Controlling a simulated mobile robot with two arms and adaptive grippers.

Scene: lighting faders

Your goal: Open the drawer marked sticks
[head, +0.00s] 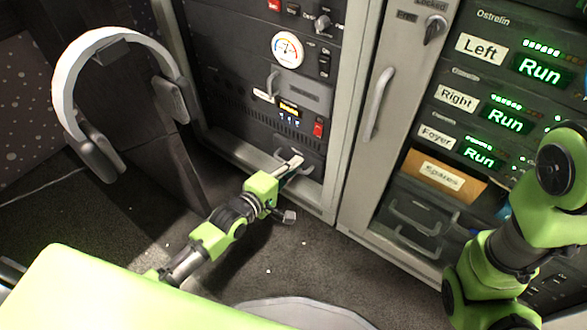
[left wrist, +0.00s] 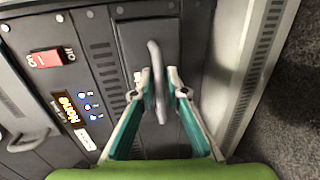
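My left gripper (head: 291,178) is low at the grey rack's bottom panel in the head view. In the left wrist view its two teal-padded fingers (left wrist: 159,78) stand on either side of an upright-looking bar handle (left wrist: 159,104) on a dark drawer front (left wrist: 180,52). Narrow gaps seem to show between bar and fingers, so it looks open around the handle. A small pale label (left wrist: 137,77) beside the handle is partly hidden by a finger and cannot be read. The word sticks is not legible anywhere. My right gripper is not in view; only my right arm shows.
Above are a drawer with a handle (head: 271,84), a red switch (head: 318,129) and a gauge (head: 287,50). A cabinet door handle (head: 379,103) stands to the right, beside a panel labelled Spares (head: 441,176). White headphones (head: 66,82) hang at left. Carpet lies below.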

